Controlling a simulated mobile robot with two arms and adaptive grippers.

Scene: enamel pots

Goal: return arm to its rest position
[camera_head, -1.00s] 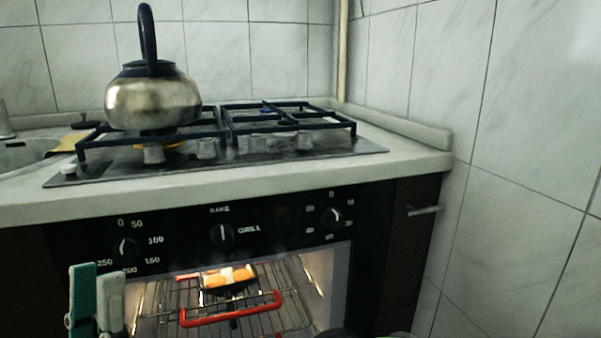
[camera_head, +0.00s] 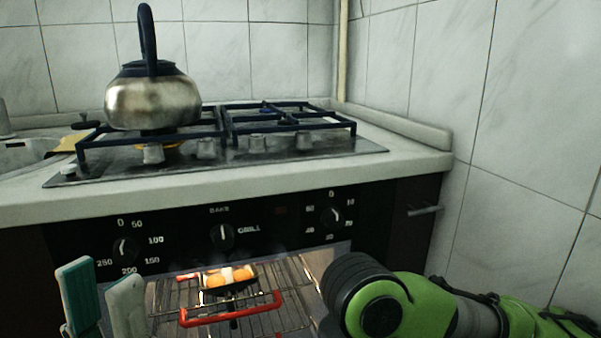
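My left gripper (camera_head: 102,278) is at the lower left, in front of the oven. Its two fingers, one with a teal pad and one pale grey, stand apart with nothing seen between them. My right arm (camera_head: 400,304), green and black, enters from the lower right and lies in front of the oven's lower right side. Its gripper is out of view.
The oven is open and lit. A tray of food (camera_head: 228,280) sits on its wire rack, behind a red handle (camera_head: 232,309). A steel kettle (camera_head: 152,101) stands on the hob (camera_head: 290,146). A tiled wall (camera_head: 530,130) is at the right.

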